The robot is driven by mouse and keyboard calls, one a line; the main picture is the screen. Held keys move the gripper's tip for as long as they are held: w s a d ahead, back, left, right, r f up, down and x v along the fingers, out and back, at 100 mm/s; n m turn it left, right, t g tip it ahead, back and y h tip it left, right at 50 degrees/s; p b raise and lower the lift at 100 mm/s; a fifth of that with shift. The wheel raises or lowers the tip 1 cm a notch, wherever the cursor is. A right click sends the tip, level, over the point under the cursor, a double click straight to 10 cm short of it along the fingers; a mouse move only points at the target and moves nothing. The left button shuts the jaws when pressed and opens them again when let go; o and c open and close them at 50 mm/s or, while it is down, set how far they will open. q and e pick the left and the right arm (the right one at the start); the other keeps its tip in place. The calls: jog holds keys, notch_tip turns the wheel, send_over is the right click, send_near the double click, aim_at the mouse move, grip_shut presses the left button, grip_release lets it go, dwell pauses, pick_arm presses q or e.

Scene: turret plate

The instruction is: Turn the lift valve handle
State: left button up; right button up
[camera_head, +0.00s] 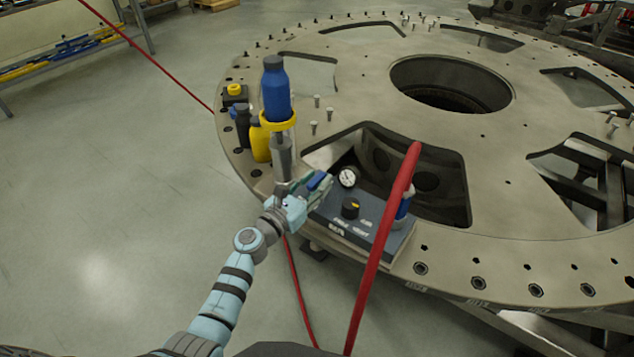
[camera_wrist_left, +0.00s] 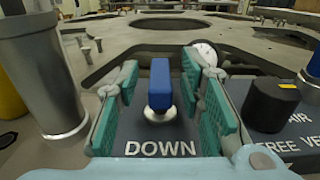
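The lift valve handle is a small blue lever (camera_wrist_left: 160,82) on a silver stem, on a dark control panel (camera_head: 340,226) at the near left of the turret plate. The word DOWN is printed on the panel just in front of it. My left gripper (camera_head: 311,186) is at the panel's left end; in the left wrist view its green-padded fingers (camera_wrist_left: 163,92) stand open on either side of the lever. A gap shows between each pad and the lever, so neither seems to touch it. My right gripper is not in view.
A pressure gauge (camera_head: 348,177) and a black knob (camera_head: 350,208) sit right of the lever. A metal cylinder with a blue top (camera_head: 276,90) and yellow collar stands close left. A red hose (camera_head: 383,250) crosses in front of the panel's right end.

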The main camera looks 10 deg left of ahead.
pick_arm(q)
jog(key=shift+w+d, duration=0.15)
jog(key=shift+w, duration=0.25)
grip_shut()
